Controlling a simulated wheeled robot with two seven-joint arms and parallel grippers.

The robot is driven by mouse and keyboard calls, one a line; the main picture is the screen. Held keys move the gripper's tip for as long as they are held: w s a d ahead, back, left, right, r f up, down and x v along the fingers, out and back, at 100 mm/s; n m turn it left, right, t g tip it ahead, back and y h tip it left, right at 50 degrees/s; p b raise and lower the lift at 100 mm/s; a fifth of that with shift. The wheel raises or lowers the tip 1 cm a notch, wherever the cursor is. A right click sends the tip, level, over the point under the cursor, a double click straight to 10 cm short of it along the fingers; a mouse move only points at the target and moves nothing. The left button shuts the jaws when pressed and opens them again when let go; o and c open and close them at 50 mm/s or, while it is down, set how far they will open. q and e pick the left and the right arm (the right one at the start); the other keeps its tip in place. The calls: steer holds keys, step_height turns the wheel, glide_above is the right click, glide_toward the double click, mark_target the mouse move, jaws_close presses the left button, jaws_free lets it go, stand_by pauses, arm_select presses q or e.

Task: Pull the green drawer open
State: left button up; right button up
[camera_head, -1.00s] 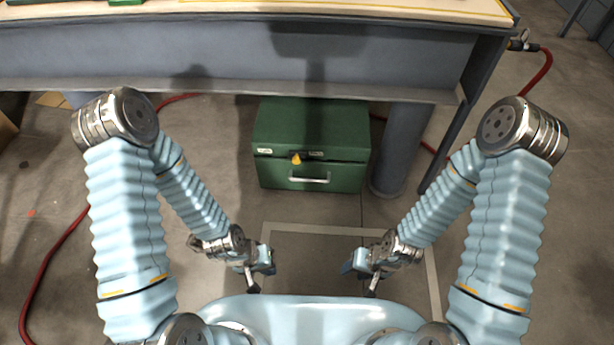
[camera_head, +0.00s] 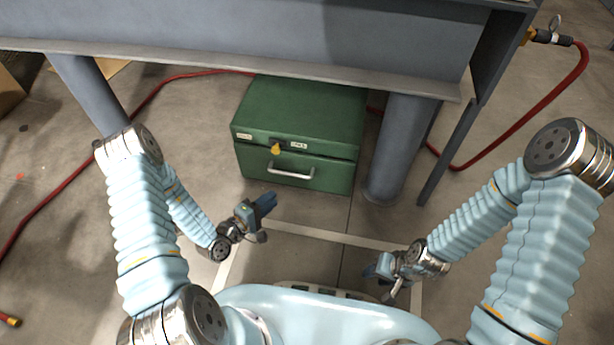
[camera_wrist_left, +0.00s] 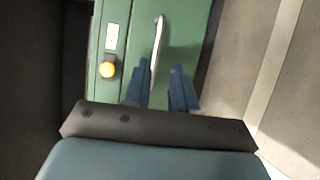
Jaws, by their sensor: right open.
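The green drawer (camera_head: 328,179) is shut, its front in line with the green cabinet (camera_head: 300,112) on the floor. Its light metal handle (camera_head: 291,172) runs across the front. My left gripper (camera_head: 266,203) is in front of the drawer, below the handle in the head view. In the left wrist view its two blue fingers (camera_wrist_left: 160,88) are apart and empty, with the handle (camera_wrist_left: 157,45) just beyond them. Whether they touch it I cannot tell. My right gripper (camera_head: 380,270) is open and low, to the right, away from the drawer.
A yellow knob (camera_head: 276,149) sticks out above the drawer; it also shows in the left wrist view (camera_wrist_left: 107,69). A grey table (camera_head: 240,40) overhangs the cabinet, with a grey post (camera_head: 398,150) to its right. A red hose (camera_head: 130,118) lies behind. Floor in front is clear.

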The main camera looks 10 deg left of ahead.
mark_target(294, 174)
arm_select(q)
steer(key=shift+y, duration=0.4)
steer(key=x, duration=0.4)
steer(key=b+x, duration=0.1)
steer(key=x, duration=0.4)
steer(key=a+b+x, duration=0.1)
steer(key=x, duration=0.4)
steer(key=shift+w+r, duration=0.2)
jaws_close()
